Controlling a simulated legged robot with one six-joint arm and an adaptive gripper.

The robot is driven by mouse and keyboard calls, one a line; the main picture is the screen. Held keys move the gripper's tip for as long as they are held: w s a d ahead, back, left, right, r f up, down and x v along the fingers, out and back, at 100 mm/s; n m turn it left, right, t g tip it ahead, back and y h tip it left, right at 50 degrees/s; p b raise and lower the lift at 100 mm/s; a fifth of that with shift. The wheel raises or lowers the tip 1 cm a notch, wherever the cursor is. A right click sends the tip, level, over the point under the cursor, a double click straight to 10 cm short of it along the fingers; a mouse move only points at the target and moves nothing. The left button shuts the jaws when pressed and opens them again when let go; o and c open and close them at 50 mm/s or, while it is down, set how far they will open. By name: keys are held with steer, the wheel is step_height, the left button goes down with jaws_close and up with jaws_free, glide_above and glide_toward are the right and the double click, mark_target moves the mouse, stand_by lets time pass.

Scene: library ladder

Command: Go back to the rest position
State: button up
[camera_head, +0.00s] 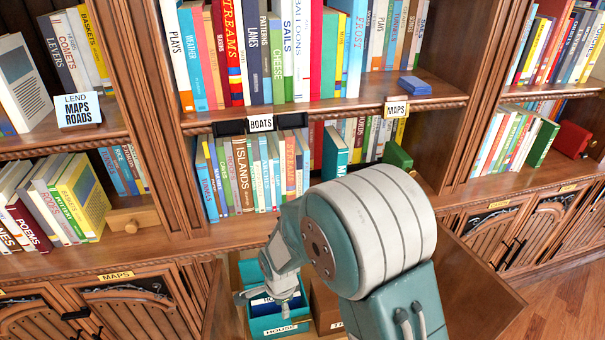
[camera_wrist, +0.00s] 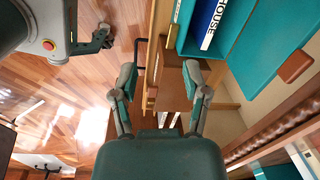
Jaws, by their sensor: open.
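My gripper (camera_head: 264,297) hangs at the lower middle of the head view, in front of the open lower cabinet. In the wrist view its two fingers (camera_wrist: 160,76) are spread apart with nothing between them. A teal box (camera_head: 262,326) with a HOUSE label stands in the cabinet, just behind or below the gripper; I cannot tell the exact gap. Something dark blue with a white edge shows inside it, partly hidden by the gripper. In the wrist view the teal box (camera_wrist: 262,62) is at the upper right, apart from the fingers.
The bookcase's wooden shelves (camera_head: 340,107) rise close behind the arm. An open cabinet door (camera_head: 468,285) stands to the right. A small blue box (camera_head: 413,87) lies on the upper shelf, and a small drawer (camera_head: 134,222) is at left. Free wooden floor (camera_wrist: 85,85) shows at left in the wrist view.

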steer(key=s+d+r+n+t, duration=0.1)
steer(key=d+r+n, duration=0.2)
steer(key=d+r, duration=0.45)
steer(key=s+d+r+n+t, duration=0.1)
steer(key=s+d+r+n, duration=0.2)
steer(key=r, duration=0.8)
steer(key=s+d+r+n+t, duration=0.2)
steer(key=s+d+r+n, duration=0.5)
steer(key=s, duration=0.5)
steer(key=d+r, duration=0.2)
steer(key=d, duration=0.1)
steer(key=shift+r+t, duration=0.4)
